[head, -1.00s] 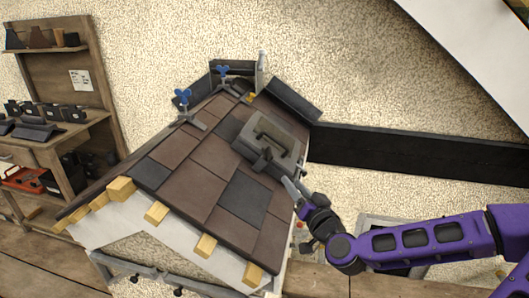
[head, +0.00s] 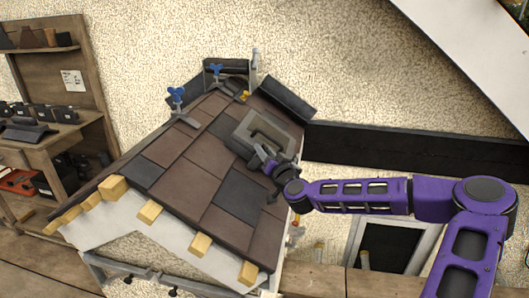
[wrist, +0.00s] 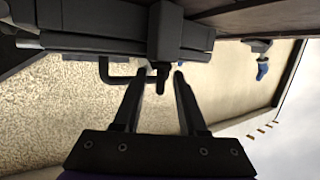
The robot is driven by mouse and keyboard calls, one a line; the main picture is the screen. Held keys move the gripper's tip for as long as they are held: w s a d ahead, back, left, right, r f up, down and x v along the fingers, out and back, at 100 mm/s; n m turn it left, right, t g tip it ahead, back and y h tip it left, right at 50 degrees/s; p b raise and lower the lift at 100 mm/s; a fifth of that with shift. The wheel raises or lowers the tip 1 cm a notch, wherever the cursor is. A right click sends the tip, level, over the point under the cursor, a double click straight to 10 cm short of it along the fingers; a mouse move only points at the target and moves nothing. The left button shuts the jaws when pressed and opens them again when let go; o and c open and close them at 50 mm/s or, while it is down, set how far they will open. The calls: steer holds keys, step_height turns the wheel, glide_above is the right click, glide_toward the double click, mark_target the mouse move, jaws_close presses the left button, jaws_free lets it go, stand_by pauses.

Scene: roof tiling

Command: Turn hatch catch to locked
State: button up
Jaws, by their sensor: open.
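The grey square hatch (head: 284,132) is set in the tiled roof slope, near its right side. Its catch sits at the hatch's lower edge and is mostly hidden by my gripper (head: 263,158) in the head view. In the wrist view the dark catch (wrist: 165,35) stands out from the hatch frame (wrist: 90,42), with a short stub pointing between my fingertips. My gripper (wrist: 159,80) is open, one finger on each side of that stub. I cannot tell whether either finger touches it. A dark bent bar (wrist: 118,80) shows beside the left finger.
Blue-handled clamps (head: 177,97) stand along the roof ridge; one shows in the wrist view (wrist: 262,68). Wooden batten ends (head: 200,245) stick out at the roof's lower edge. A shelf unit (head: 60,150) with dark parts stands left. A dark beam (head: 420,152) runs along the wall.

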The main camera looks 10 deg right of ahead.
steer(key=shift+w, duration=0.25)
jaws_close()
